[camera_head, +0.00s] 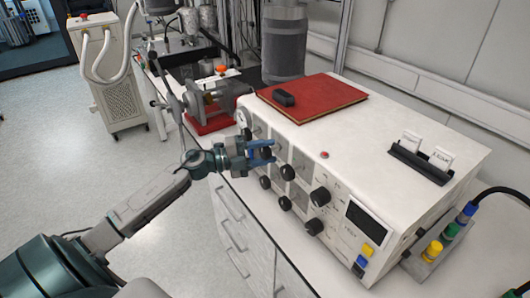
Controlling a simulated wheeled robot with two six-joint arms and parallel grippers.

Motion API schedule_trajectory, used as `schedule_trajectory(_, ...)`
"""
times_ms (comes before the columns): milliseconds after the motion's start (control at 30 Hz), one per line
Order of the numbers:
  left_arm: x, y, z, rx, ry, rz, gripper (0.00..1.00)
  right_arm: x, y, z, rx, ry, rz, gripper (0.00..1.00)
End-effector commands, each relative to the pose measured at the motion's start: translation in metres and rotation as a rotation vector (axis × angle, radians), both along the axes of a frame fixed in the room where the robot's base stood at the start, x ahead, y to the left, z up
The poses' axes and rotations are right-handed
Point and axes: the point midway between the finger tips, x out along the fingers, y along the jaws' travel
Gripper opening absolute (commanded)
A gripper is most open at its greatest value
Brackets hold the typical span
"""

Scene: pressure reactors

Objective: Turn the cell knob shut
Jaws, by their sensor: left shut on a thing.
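The white control box (395,160) stands on the bench with several black knobs on its front panel. My left gripper (266,152) reaches in from the left, its blue fingers at the upper left part of this panel. It is shut on a knob that is mostly hidden by the fingers; I cannot read which label it bears. A black knob (287,172) is just right of and below the fingers, with lower knobs (265,182) and (285,203) below. Larger knobs (320,196) and (313,226) are further right. My right gripper is not in view.
A red book (335,93) with a small black object (284,98) lies on the box. A dark screen (365,221) and yellow button (367,250) are at the panel's right. A metal apparatus on a red base (208,124) stands behind my left gripper.

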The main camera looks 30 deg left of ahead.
Motion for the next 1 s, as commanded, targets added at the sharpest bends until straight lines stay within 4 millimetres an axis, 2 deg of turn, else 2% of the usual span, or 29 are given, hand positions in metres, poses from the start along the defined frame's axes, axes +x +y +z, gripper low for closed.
schedule_trajectory(433,-0.0009,-0.0005,-0.0019,0.011,-0.002,-0.002,0.17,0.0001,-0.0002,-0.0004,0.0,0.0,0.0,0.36)
schedule_trajectory(467,-0.0009,-0.0005,-0.002,0.011,-0.002,-0.002,0.43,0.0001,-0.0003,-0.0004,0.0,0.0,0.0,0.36)
schedule_trajectory(567,-0.0008,-0.0004,-0.0018,0.01,-0.002,-0.002,0.61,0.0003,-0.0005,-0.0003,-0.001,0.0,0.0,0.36)
schedule_trajectory(1000,-0.0057,0.0055,-0.003,0.012,-0.002,-0.001,0.61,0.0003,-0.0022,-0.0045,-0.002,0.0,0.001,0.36)
